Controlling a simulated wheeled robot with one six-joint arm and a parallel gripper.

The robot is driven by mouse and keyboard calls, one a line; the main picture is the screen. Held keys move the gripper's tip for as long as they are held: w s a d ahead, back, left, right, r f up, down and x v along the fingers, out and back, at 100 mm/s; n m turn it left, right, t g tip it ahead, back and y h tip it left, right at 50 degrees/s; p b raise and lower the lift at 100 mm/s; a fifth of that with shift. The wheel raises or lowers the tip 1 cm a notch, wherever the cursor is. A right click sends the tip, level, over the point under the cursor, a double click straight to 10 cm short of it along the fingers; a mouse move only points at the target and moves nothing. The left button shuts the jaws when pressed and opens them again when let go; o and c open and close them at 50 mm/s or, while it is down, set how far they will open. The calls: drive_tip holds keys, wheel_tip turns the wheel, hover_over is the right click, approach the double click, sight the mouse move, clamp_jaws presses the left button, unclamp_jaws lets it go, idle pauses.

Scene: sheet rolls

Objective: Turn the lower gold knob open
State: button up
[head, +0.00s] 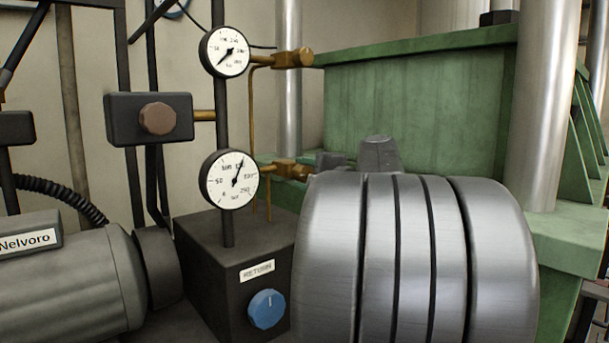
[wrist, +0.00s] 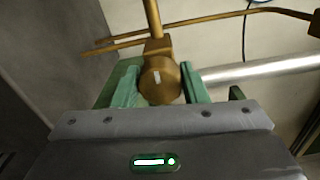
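Two gold valves sit beside the gauges in the head view. The upper gold knob (head: 303,58) is clear of my arm. The lower gold knob (head: 288,169) is next to the lower gauge, left of my gripper (head: 328,161), which is partly hidden behind my arm. In the wrist view the round face of the lower gold knob (wrist: 160,82), with a short white mark, lies between the two green fingers of my gripper (wrist: 161,80). The fingers stand apart, one on each side, very close to it. I cannot tell whether they touch it.
The upper gauge (head: 225,51) and lower gauge (head: 229,180) stand on a dark post. A dark box with a blue knob (head: 267,309) is below, and a brown knob (head: 157,118) is at left. A green press frame (head: 420,103) stands behind my arm. Gold pipes (wrist: 220,19) run close above.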

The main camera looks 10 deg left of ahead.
drive_tip(key=o, duration=0.4)
drive_tip(key=shift+c, duration=0.2)
drive_tip(key=shift+d, duration=0.1)
drive_tip(key=v, duration=1.3)
drive_tip(key=shift+s+d, duration=0.2)
drive_tip(key=shift+s, duration=0.05)
drive_tip(key=x, duration=1.3)
drive_tip(key=shift+w+a, duration=0.3)
